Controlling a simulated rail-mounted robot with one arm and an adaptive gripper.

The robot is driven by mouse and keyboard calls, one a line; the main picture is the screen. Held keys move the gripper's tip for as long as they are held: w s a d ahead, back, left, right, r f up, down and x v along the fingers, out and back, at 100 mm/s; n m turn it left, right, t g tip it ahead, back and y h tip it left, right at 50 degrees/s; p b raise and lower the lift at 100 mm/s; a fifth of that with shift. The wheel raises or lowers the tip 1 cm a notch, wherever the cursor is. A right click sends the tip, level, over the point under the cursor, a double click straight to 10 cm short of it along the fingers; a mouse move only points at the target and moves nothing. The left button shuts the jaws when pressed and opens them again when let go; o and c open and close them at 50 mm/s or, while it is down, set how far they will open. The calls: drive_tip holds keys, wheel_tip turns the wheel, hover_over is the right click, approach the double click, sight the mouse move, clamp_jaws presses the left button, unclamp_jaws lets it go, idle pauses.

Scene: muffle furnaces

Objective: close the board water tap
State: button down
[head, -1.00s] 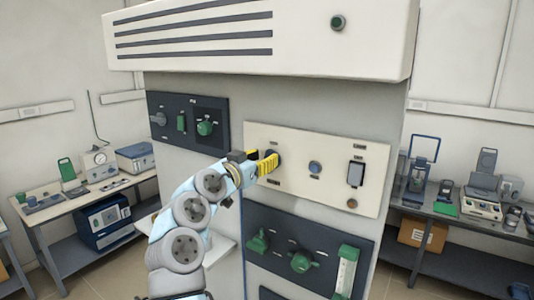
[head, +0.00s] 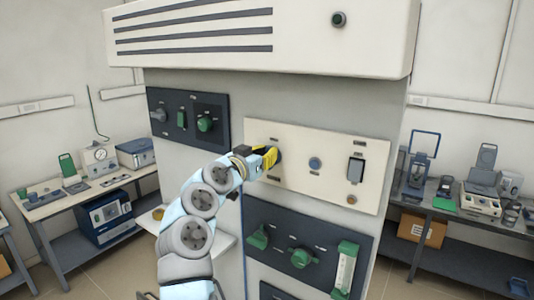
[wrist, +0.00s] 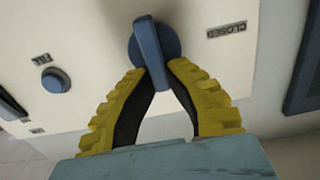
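The blue tap knob with a bar handle sits on the cream panel (head: 325,190), at its left end in the head view. In the wrist view the tap (wrist: 150,45) stands at top centre, its bar running nearly up and down, slightly tilted. A CLOSED label (wrist: 226,29) is to its right, and the bar does not point at it. My gripper (head: 271,157) has yellow fingers with dark inner pads. In the wrist view its fingertips (wrist: 158,72) come together on both sides of the bar's lower end and appear to touch it. The head view mostly hides the tap behind the fingers.
On the same panel are a round blue button (head: 315,164) and a rocker switch (head: 356,170). A dark panel with green valves (head: 302,258) lies below, another dark panel (head: 188,120) at upper left. Benches with instruments stand at both sides.

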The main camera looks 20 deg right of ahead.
drive_tip(key=shift+f+n, duration=0.15)
drive_tip(key=shift+n, duration=0.25)
drive_tip(key=shift+w+a+f+n, duration=0.15)
drive_tip(key=shift+w+f+n, duration=0.2)
drive_tip(key=shift+n, duration=2.5)
drive_tip(key=shift+w+a+f+n, duration=0.2)
drive_tip(key=shift+f+n, duration=0.1)
drive_tip(key=shift+n, duration=2.6)
drive_tip(key=shift+w+a+f+n, duration=0.15)
drive_tip(key=shift+w+f+n, duration=0.2)
drive_tip(key=shift+n, duration=2.5)
drive_tip(key=c, duration=1.1)
unclamp_jaws()
drive_tip(key=shift+s, duration=0.1)
drive_tip(key=shift+o, duration=0.2)
drive_tip(key=shift+a, duration=0.1)
